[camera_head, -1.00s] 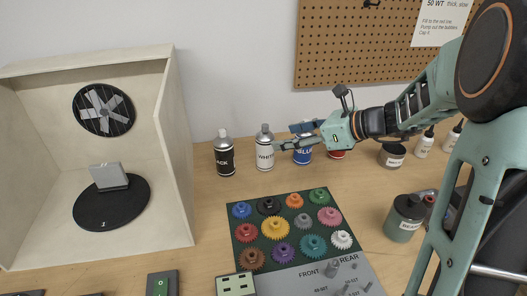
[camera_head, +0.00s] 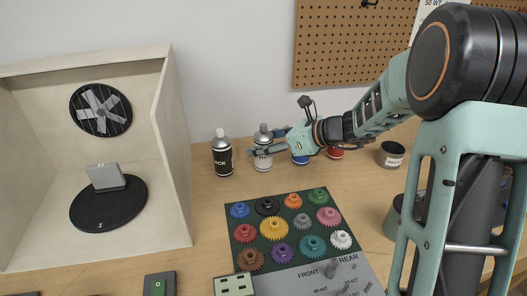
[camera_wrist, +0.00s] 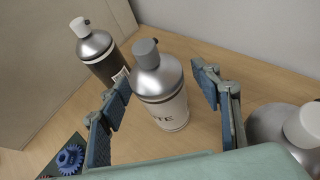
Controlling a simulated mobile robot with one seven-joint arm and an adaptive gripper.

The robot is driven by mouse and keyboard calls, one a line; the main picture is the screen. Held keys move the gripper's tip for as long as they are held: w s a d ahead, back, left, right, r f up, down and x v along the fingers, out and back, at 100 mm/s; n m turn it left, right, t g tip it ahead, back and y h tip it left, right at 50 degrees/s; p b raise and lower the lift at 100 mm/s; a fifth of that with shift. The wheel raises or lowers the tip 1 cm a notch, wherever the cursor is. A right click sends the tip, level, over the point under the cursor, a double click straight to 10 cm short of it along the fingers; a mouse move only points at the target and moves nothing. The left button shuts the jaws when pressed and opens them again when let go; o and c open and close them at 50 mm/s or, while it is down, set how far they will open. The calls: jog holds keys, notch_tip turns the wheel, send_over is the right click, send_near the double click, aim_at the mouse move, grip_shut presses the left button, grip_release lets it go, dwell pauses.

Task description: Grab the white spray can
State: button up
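The white spray can (camera_head: 262,160) stands upright on the wooden table near the back wall, between the black can and the blue can. In the wrist view the white can (camera_wrist: 160,92) has a grey cap, a silver shoulder and a white label ending in "TE". My gripper (camera_head: 264,146) is at this can in the head view and partly covers it. In the wrist view my gripper (camera_wrist: 163,82) is open, one finger on each side of the can, with visible gaps. I cannot tell how deep the can sits between the fingers.
The black spray can (camera_head: 222,157) stands close on the left, the blue can (camera_head: 300,159) on the right, with the red can (camera_head: 335,152) beyond. A gear board (camera_head: 262,228) lies in front. A spray booth (camera_head: 176,150) stands at left.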

jog(key=c, duration=1.3)
jog(key=shift+r, duration=0.15)
